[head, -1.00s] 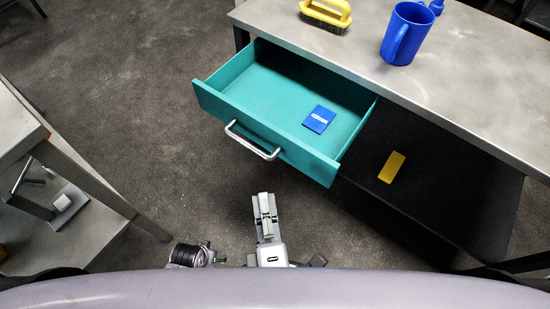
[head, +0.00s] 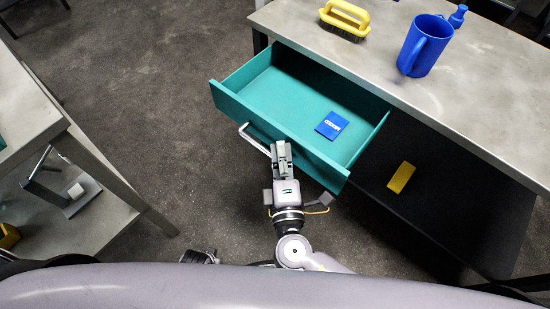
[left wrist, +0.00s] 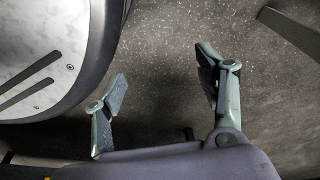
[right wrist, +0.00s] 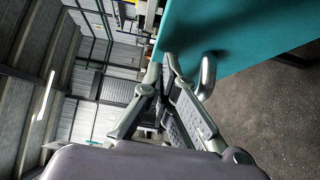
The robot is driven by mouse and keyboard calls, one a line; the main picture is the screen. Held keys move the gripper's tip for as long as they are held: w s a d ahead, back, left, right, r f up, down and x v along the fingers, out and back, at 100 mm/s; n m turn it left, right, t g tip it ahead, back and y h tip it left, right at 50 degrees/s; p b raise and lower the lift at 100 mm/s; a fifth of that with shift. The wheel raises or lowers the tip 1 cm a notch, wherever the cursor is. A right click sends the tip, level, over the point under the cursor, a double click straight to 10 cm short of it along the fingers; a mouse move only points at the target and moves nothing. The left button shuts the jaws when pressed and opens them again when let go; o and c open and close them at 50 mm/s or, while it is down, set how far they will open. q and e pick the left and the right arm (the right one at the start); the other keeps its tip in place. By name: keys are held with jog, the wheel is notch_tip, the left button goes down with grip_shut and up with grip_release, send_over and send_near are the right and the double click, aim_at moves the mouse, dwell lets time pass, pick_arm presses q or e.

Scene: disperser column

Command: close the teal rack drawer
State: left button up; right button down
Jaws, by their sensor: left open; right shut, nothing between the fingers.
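The teal drawer (head: 276,130) stands pulled out from under the grey workbench, with a blue packet (head: 331,125) lying inside. Its silver bar handle (head: 252,137) is on the front panel, partly hidden by my right gripper (head: 281,148). That gripper is shut and empty, its tips at the drawer front near the handle's right end; I cannot tell if they touch. In the right wrist view the teal front (right wrist: 235,40) and handle (right wrist: 208,75) are just beyond the fingertips. My left gripper (left wrist: 165,70) is open and empty over the floor in the left wrist view.
On the workbench (head: 390,60) are a yellow-handled brush (head: 344,20), a blue mug (head: 425,46) and a small blue bottle (head: 458,16). A yellow block (head: 401,177) lies on the dark lower shelf (head: 440,200). Another table (head: 25,120) stands at the left. Floor left of the drawer is clear.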

jog(key=shift+w+d, duration=0.1)
jog(key=shift+w, duration=0.05)
jog(key=shift+w+d, duration=0.15)
jog(key=shift+w, duration=0.05)
jog(key=w+d, duration=0.4)
jog(key=w, duration=0.1)
jog(key=w+d+b, duration=0.1)
jog(key=w+d, duration=0.2)
jog(key=w, duration=0.2)
jog(key=w+d+b, duration=0.1)
jog(key=w+d, duration=0.3)
jog(key=w, duration=0.2)
jog(key=shift+d, duration=0.3)
pick_arm(q)
jog(key=w+r, duration=0.4)
jog(key=r, duration=0.1)
jog(key=shift+d+r, duration=0.25)
jog(key=shift+r, duration=0.15)
pick_arm(e)
jog(key=shift+w+d, duration=0.4)
jog(key=shift+w, duration=0.1)
pick_arm(q)
jog(key=shift+s, duration=0.1)
